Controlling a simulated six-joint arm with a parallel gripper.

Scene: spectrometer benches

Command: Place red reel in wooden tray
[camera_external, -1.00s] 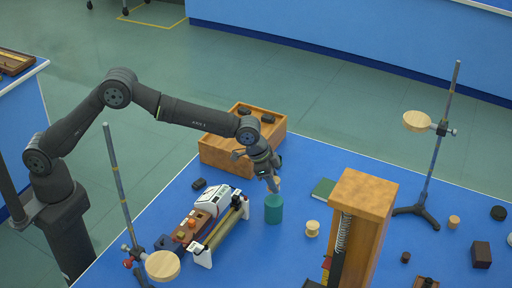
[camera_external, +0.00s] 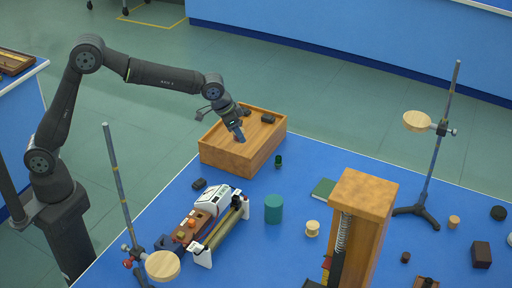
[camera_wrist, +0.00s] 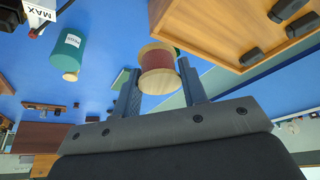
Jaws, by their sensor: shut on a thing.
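The red reel (camera_wrist: 160,62), red wound between pale wooden flanges, sits between the two fingers of my gripper (camera_wrist: 158,68) in the wrist view. My gripper is shut on it. In the camera outside, my gripper (camera_external: 239,136) points down in front of the wooden tray's near part, and the reel cannot be made out. The wooden tray (camera_external: 225,157) stands at the table's back edge with a few dark pieces inside. The tray (camera_wrist: 205,38) also shows at the upper right in the wrist view, beside the reel. The exact height above its rim is unclear.
A teal cylinder (camera_external: 273,209) stands on the blue table. A small dark green piece (camera_external: 278,161) stands close right of the tray. A white-ended instrument (camera_external: 213,199) lies in front of the tray, and a tall wooden stand (camera_external: 366,195) rises to the right.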

